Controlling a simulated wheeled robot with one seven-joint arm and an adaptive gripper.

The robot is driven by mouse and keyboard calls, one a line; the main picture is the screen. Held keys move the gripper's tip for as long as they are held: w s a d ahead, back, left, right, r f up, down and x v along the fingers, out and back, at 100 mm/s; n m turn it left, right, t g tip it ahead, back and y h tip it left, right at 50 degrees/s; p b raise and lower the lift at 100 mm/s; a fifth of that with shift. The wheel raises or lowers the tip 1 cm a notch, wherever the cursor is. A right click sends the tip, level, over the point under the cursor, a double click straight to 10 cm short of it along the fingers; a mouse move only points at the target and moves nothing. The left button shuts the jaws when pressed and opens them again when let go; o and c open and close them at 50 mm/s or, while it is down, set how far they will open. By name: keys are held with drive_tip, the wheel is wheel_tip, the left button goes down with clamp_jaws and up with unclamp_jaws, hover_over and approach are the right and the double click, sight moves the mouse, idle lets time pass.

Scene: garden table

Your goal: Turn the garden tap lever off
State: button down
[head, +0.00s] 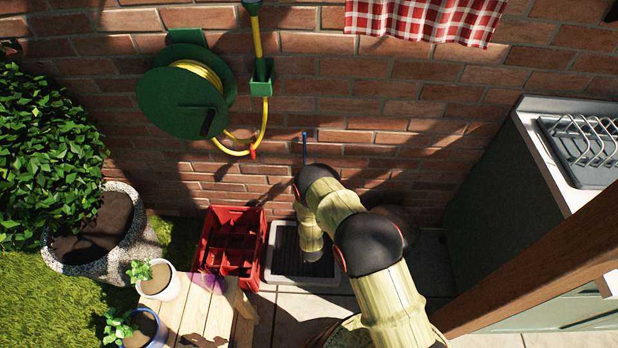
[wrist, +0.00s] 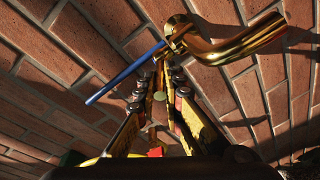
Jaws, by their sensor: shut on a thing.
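The brass tap (wrist: 230,42) sticks out from the brick wall in the wrist view. Its blue lever (wrist: 125,74) slants from the tap body down to the left. My gripper (wrist: 160,68) reaches up to the tap with its fingers closed together at the lever's inner end, by the tap body. The fingertips are shut on the lever there, though the exact contact is small and partly hidden. In the head view the blue lever (head: 304,148) shows as a thin upright bar above my arm. My arm hides the tap body and my gripper in that view.
A red crate (head: 205,240) and a drain grate (head: 278,278) stand below the tap. A green hose reel (head: 180,105) with a yellow hose (head: 264,125) hangs left. A wooden table (head: 205,315) with pots is front left; a grey-green cabinet (head: 480,170) is right.

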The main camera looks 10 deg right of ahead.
drive_tip(key=shift+f, duration=0.1)
drive_tip(key=shift+a, duration=0.1)
drive_tip(key=c, duration=1.9)
unclamp_jaws()
drive_tip(key=shift+s, duration=0.1)
drive_tip(key=s, duration=1.1)
drive_tip(key=shift+s+a, duration=0.3)
drive_tip(key=shift+s, duration=0.1)
